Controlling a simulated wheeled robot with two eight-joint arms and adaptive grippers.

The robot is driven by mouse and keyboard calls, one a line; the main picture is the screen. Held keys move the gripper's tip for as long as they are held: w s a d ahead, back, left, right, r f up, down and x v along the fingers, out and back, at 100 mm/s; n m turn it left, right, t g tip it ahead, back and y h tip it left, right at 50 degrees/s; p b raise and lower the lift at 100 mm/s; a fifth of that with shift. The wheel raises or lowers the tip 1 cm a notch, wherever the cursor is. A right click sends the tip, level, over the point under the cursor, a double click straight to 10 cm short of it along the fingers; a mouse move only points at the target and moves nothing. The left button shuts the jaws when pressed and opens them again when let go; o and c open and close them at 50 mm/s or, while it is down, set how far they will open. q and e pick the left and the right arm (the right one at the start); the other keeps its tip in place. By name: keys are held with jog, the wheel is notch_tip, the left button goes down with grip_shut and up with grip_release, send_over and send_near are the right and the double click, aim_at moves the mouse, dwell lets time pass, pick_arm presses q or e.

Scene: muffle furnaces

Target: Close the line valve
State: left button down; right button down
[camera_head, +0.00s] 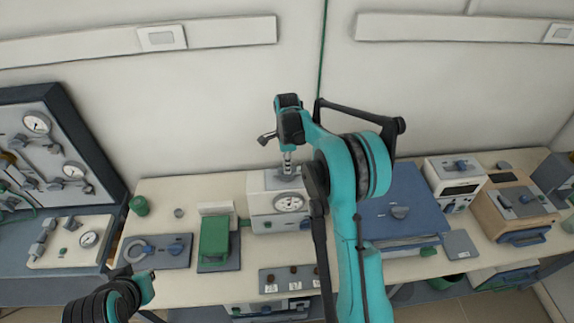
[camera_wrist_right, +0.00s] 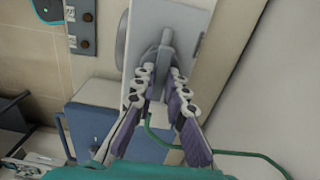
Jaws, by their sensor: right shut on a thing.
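The line valve shows in the right wrist view as a grey handle (camera_wrist_right: 163,50) on top of a white box (camera_wrist_right: 138,18). The fingers of my right gripper (camera_wrist_right: 164,76) stand on both sides of the handle and are shut on it. In the head view the white box with a round gauge (camera_head: 289,203) stands near the wall. My right gripper (camera_head: 287,165) points down at its top there. The valve handle is mostly hidden by the gripper in that view. My left gripper is not in view; only part of my left arm shows at the lower left.
A gauge board (camera_head: 45,150) leans at the far left. A green tube (camera_wrist_right: 220,152) runs below my fingers.

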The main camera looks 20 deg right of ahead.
jog(key=shift+n, duration=0.4)
jog(key=n+b, duration=0.2)
jog(key=n, duration=0.1)
jog(key=shift+n, duration=0.4)
jog(key=n+b, duration=0.1)
jog(key=n, duration=0.4)
jog(key=shift+b, duration=0.35)
jog(key=n, duration=0.4)
jog(key=shift+n+b, duration=0.4)
jog(key=shift+n, duration=1.9)
jog(key=c, duration=1.5)
grip_release()
jog(key=shift+c, duration=0.2)
